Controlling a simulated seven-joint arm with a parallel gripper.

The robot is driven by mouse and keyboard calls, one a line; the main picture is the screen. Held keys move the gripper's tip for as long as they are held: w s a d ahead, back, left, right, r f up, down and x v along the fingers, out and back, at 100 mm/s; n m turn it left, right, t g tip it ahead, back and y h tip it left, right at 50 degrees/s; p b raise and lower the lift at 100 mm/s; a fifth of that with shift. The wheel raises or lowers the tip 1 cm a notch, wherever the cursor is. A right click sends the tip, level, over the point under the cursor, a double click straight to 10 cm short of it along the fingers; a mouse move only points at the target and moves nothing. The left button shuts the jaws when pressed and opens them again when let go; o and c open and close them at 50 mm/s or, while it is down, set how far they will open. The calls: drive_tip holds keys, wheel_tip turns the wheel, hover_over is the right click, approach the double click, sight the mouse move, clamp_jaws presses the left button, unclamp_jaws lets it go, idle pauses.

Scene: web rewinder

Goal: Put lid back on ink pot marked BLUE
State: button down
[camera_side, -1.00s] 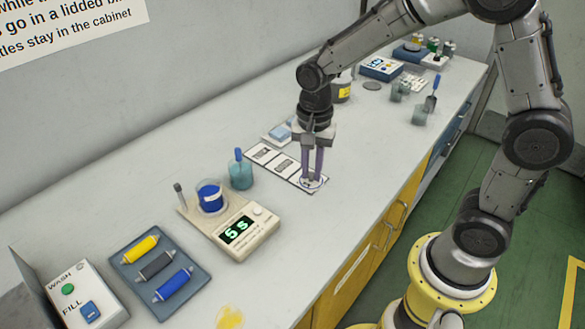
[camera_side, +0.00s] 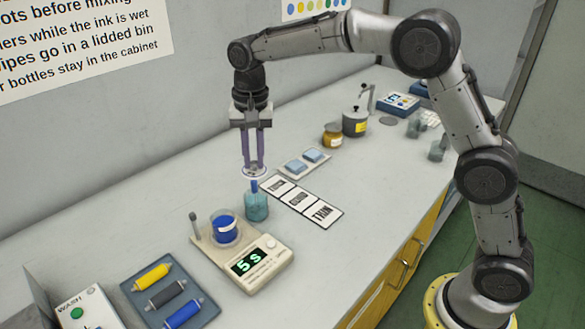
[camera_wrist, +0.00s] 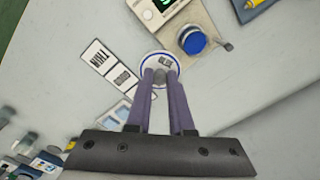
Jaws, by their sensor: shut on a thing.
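My gripper (camera_side: 254,166) is shut on a round white lid (camera_wrist: 148,67) with a blue rim and lettering that looks like BLUE. It holds the lid by its grey knob, in the air above the bench, near the teal jar with a blue-handled tool (camera_side: 256,207). The ink pot (camera_side: 225,228) is an open clear pot of blue ink with a white label, too small to read. It stands on the scale (camera_side: 262,262), left of and nearer the camera than the lid. In the wrist view the pot (camera_wrist: 193,42) is up and right of the lid.
A strip of printed cards (camera_side: 300,200) lies right of the teal jar. A tray with two pale blue pads (camera_side: 306,164) is behind it. A blue-grey tray (camera_side: 168,295) holds yellow, dark and blue tubes. A short grey post (camera_side: 194,222) rises at the scale's left edge.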

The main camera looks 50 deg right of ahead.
drive_tip(key=w+a+f+n, duration=0.1)
drive_tip(key=w+a+f, duration=0.1)
drive_tip(key=w+a, duration=0.25)
wheel_tip(320, 180, down, 10)
drive_tip(key=w+a, duration=0.1)
drive_tip(key=a, duration=0.1)
drive_tip(key=shift+a+n, duration=0.15)
drive_tip(key=shift+n, duration=0.15)
drive_tip(key=shift+w+f, duration=0.1)
drive_tip(key=shift+f, duration=0.1)
idle(2.3)
drive_tip(key=c, duration=0.7)
unclamp_jaws()
drive_tip(key=o, duration=0.5)
drive_tip(key=shift+c, duration=0.2)
drive_tip(key=shift+r, duration=0.1)
